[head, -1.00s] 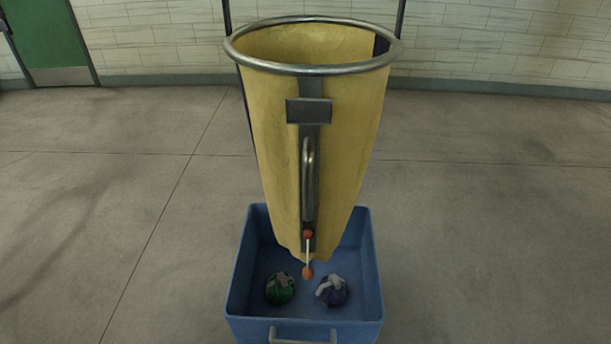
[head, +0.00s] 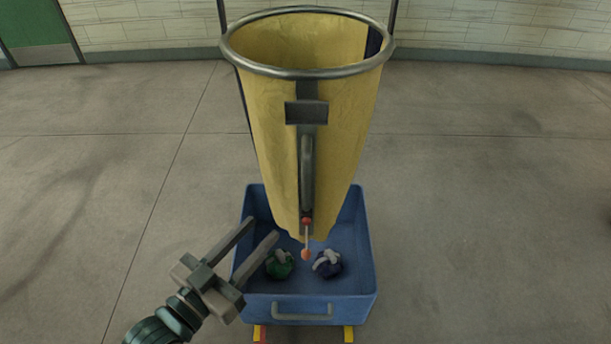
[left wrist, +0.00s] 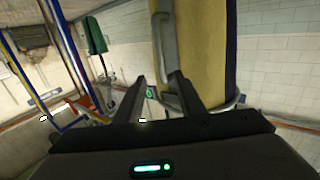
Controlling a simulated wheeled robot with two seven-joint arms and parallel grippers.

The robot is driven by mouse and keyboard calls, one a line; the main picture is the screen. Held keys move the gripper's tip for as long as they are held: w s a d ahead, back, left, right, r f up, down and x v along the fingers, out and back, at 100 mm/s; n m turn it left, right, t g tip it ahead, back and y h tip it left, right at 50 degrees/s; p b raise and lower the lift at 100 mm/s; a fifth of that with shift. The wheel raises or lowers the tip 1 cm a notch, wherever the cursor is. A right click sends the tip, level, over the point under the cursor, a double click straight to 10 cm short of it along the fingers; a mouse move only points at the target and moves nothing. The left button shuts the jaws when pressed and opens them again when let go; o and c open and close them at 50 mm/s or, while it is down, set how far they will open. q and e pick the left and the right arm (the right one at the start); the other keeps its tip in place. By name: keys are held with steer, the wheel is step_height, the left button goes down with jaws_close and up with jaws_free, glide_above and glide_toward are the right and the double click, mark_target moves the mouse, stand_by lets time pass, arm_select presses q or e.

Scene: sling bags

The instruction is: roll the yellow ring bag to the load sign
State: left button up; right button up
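The yellow ring bag (head: 275,140) hangs from a round metal ring (head: 240,57) and narrows toward its bottom. A dark strip with a vertical handle (head: 307,175) runs down its near side, and a pin with two orange ends (head: 306,238) sits at the lower end. My left gripper (head: 264,228) is open and empty, low at the left of the bag, over the left side of the blue tub. In the left wrist view the bag (left wrist: 203,60) and its handle (left wrist: 163,40) stand beyond my open fingers (left wrist: 157,78). My right gripper is not in view. I see no load sign.
A blue tub (head: 315,311) with a front handle lies below the bag. A green bundle (head: 279,264) and a dark blue bundle (head: 328,263) lie in it. Grey floor is free on both sides. A pale wall and a green door (head: 35,30) stand behind.

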mark_target(304, 183)
arm_select(q)
steer(key=shift+w+d, duration=0.1)
steer(key=shift+w, duration=0.1)
steer(key=p+x, duration=0.5)
steer(key=x, duration=1)
steer(key=shift+w+d, duration=0.25)
steer(key=shift+w, duration=0.05)
steer(key=shift+w+d, duration=0.35)
steer(key=shift+w, duration=0.2)
jaws_close()
